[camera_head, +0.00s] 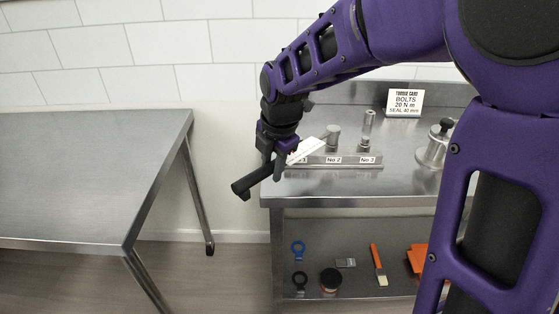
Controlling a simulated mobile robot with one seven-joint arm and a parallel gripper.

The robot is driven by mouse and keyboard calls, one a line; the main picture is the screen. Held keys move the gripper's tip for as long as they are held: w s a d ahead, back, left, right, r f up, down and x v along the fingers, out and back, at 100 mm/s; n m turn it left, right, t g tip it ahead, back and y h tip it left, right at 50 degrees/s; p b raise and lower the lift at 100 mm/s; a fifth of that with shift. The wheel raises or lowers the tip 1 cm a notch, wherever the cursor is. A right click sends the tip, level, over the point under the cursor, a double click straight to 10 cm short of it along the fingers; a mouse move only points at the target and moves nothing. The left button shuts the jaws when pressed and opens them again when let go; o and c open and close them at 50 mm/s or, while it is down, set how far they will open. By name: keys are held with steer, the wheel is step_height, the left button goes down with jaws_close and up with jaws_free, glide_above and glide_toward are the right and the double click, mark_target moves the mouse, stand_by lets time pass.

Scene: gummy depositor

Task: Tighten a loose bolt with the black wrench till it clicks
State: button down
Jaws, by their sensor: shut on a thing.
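My gripper (280,168) points down at the left front edge of the steel bench. It is shut on the black wrench (248,184), whose thick dark end sticks out to the left, past the bench edge. To the right, a metal rail (350,161) carries labels; "No 2" reads clearly. A short, thick bolt-like post (333,136) and a taller one (368,128) stand behind the rail. The left end of the rail is partly hidden by my gripper. I cannot tell which bolt is loose.
A round metal lidded part (436,145) stands at the right of the bench. An empty table (80,170) stands left, across a gap.

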steer(key=shift+w+r+p, duration=0.1)
steer(key=shift+r+p, duration=1.05)
steer(key=shift+r, duration=0.15)
